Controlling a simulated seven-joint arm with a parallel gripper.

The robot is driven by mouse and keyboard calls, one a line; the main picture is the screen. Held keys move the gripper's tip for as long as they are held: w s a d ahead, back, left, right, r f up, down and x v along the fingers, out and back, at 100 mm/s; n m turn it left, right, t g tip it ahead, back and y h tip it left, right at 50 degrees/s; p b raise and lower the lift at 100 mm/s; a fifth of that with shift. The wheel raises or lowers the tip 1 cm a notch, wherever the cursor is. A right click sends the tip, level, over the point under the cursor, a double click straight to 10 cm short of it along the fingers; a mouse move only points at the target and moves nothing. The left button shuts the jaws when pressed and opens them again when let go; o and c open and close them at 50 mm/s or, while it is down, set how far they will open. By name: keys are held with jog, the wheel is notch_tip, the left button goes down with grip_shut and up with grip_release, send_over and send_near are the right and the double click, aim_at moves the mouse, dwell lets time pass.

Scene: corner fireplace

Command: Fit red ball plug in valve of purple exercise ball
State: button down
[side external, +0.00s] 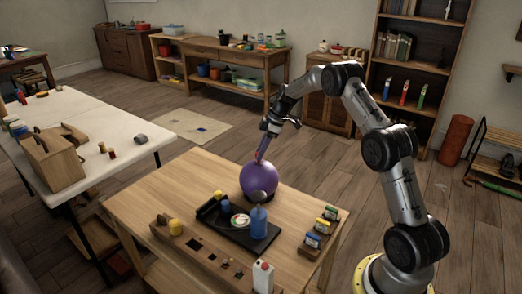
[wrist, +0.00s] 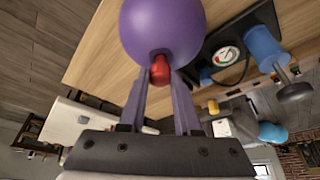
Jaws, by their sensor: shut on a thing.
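The purple exercise ball (side external: 258,182) sits on the wooden table, near its far edge. It also fills the top middle of the wrist view (wrist: 163,25). My gripper (side external: 261,155) comes down on the ball from above. In the wrist view my gripper (wrist: 160,75) is shut on the red ball plug (wrist: 160,66), held between the fingertips right against the ball's surface. A dark spot shows at the plug's upper end, where it meets the ball. The valve is otherwise hidden, and I cannot tell how deep the plug sits.
Beside the ball is a black tray (side external: 218,233) with a round gauge (side external: 240,221) and a blue cylinder pump (side external: 258,222). A wooden rack (side external: 318,240) with small boxes stands at the right. The table's left part (side external: 160,190) is clear.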

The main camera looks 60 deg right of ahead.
jog(key=shift+f, duration=1.1)
dwell(0.5)
jog(key=c, duration=0.5)
grip_release()
